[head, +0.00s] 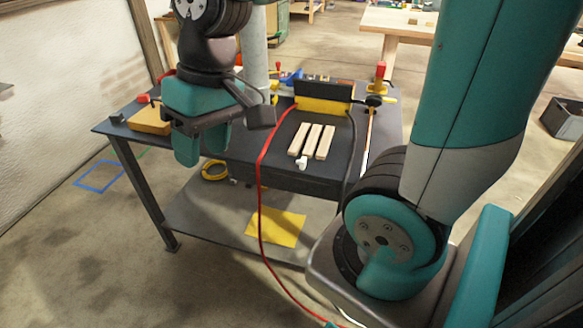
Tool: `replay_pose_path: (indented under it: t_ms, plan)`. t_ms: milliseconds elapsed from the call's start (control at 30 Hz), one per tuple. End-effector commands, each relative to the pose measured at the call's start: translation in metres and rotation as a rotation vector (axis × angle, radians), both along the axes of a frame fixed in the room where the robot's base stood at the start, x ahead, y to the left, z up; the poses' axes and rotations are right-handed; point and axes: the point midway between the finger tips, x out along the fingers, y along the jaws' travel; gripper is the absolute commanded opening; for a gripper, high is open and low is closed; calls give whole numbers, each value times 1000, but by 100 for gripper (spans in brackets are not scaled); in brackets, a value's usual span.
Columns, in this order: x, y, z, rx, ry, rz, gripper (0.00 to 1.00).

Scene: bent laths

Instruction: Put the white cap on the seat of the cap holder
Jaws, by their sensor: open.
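A small white piece (302,163), which looks like the white cap, is at the front end of the pale wooden laths on the dark workbench (262,147). I cannot make out the cap holder or its seat for certain at this size. My gripper (204,146) hangs at the left, in front of the bench top, with its two teal fingers apart and nothing seen between them. The white piece is to its right, clear of the fingers. My gripper hides part of the bench's left side.
Three laths (311,139) lie side by side before a black and yellow device (323,105). A red cable (262,190) runs down the bench front. A wooden block (150,120) is at the left. A yellow sheet (276,227) and yellow ring (214,169) lie on the lower shelf.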

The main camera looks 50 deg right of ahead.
Motion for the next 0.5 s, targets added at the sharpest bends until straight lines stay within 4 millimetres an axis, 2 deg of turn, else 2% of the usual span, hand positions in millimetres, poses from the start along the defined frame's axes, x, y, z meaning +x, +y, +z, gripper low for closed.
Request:
replay_pose_path:
  t_ms: [33,133,200,300,400,500]
  plan:
    - [29,-38,-18,-28,36,-188,47]
    - [66,-120,-40,-78,97,-549,47]
    - [78,-177,-56,-106,137,-779,47]
    - [79,-246,-76,-137,188,-1049,47]
    - [72,-293,-90,-156,221,-1230,47]
    - [66,-316,-97,-166,238,-1321,47]
